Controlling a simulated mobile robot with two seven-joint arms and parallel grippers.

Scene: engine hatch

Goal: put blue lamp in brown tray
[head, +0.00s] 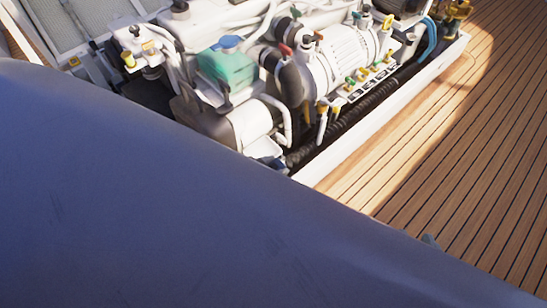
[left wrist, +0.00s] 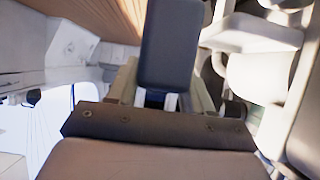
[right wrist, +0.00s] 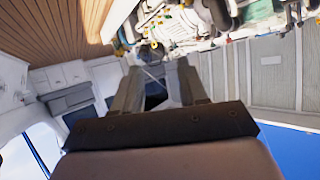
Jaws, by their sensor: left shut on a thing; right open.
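The blue lamp (left wrist: 170,45) shows in the left wrist view as a dark blue, flat block with rounded corners. My left gripper (left wrist: 160,88) is shut on it, and the lamp extends out beyond the fingers. My right gripper (right wrist: 160,78) is open and empty in the right wrist view, with a gap between its fingers. In the head view I cannot make out either gripper. I cannot make out the brown tray in any view.
A large smooth blue-grey surface fills the lower left of the head view; I cannot tell what it is. Behind it the engine (head: 330,60) sits in a white-edged hatch with hoses and a green tank (head: 225,68). The plank deck (head: 470,150) at right looks clear.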

